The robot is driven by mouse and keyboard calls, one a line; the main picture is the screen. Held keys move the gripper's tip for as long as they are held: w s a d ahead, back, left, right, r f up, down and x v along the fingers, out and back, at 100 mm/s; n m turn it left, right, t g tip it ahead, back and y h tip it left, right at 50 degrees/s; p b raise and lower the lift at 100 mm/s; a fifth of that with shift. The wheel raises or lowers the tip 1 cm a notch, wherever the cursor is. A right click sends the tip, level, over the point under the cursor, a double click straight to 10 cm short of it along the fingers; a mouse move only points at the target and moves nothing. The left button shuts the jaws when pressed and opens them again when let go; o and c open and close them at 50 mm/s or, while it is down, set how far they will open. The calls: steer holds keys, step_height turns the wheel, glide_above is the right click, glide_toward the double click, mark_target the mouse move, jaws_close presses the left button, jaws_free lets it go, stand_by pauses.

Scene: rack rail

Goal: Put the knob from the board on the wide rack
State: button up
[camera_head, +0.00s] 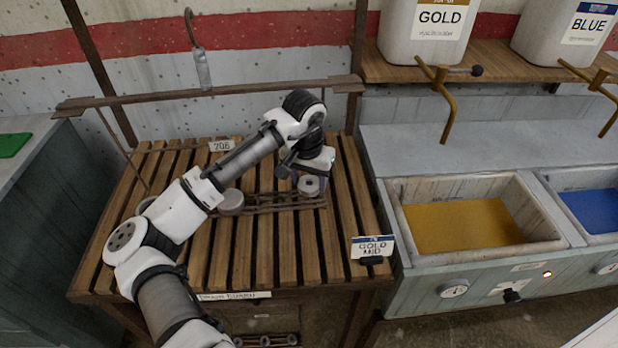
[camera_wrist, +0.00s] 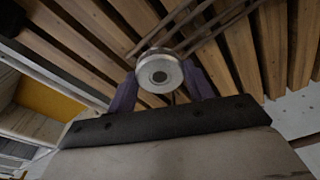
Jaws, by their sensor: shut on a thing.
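A pale grey round knob (camera_head: 309,185) with a dark central hole is at the right end of a brown rail rack (camera_head: 265,205) on the slatted drain board (camera_head: 215,270). My gripper (camera_head: 312,178) points down over it. In the wrist view the knob (camera_wrist: 160,72) sits between the two purple fingers (camera_wrist: 160,82), which are shut on it. The rack's rods (camera_wrist: 205,38) run behind the knob there. I cannot tell whether the knob touches the rack. Another grey round piece (camera_head: 231,202) is at the rack's left end.
A similar rack (camera_head: 265,341) shows on a shelf below the board. A hanging hook (camera_head: 200,60) and a crossbar (camera_head: 210,95) are behind my arm. A gold basin (camera_head: 460,225) is on the right. The board's front slats are clear.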

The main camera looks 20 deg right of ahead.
steer(key=shift+f+b, duration=0.45)
steer(key=shift+f, duration=0.95)
steer(key=o, duration=1.1)
